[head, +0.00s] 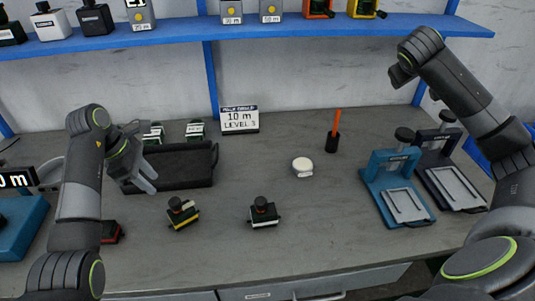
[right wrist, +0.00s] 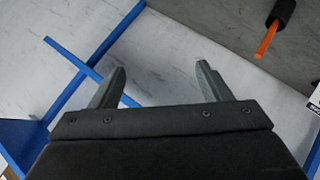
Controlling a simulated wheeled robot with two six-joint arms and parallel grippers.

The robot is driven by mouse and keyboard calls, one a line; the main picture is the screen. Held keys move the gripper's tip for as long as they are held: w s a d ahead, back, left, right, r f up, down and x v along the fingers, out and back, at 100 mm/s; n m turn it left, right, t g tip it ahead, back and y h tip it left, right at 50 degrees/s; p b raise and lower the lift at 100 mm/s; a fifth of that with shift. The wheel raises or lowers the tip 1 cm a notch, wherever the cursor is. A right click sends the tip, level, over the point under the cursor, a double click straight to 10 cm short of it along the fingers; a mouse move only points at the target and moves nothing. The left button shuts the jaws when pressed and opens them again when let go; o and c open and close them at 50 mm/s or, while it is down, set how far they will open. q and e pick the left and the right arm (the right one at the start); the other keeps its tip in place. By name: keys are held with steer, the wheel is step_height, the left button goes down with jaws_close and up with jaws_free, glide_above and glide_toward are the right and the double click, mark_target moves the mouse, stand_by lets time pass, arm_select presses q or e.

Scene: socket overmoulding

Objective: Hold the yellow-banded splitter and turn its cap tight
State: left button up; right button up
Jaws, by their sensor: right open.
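The yellow-banded splitter (head: 183,221) is a small dark block with a yellow band. It stands on the grey table, left of centre, with a black cap (head: 176,203) on top. My left gripper (head: 152,183) hangs above and left of it, apart from it. Nothing shows between its fingers, but their gap is unclear from this angle. My right gripper (right wrist: 157,80) is open and empty in the right wrist view, with wall and blue frame beyond it. It cannot be made out in the head view, where only my right arm shows.
A pale-banded splitter (head: 264,220) stands to the right; a red-banded one (head: 113,233) is partly hidden by my left arm. A black tray (head: 190,175) lies behind. Blue (head: 390,190) and dark (head: 445,170) presses stand right. A white round object (head: 302,167) sits mid-table. The front centre is clear.

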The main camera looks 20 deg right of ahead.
steer(key=w+a+r+n+t, duration=0.2)
steer(key=w+a+r+n, duration=0.1)
steer(key=a+r, duration=0.3)
steer(key=w+a+f+n+g+y, duration=0.2)
steer(key=w+a+f+n+y, duration=0.35)
steer(key=w+a+f, duration=0.5)
steer(key=n+g+y, duration=0.7)
steer(key=n+y, duration=0.1)
steer(key=n, duration=0.5)
glide_toward(189, 205)
steer(key=x, duration=1.2)
steer(key=shift+f, duration=0.15)
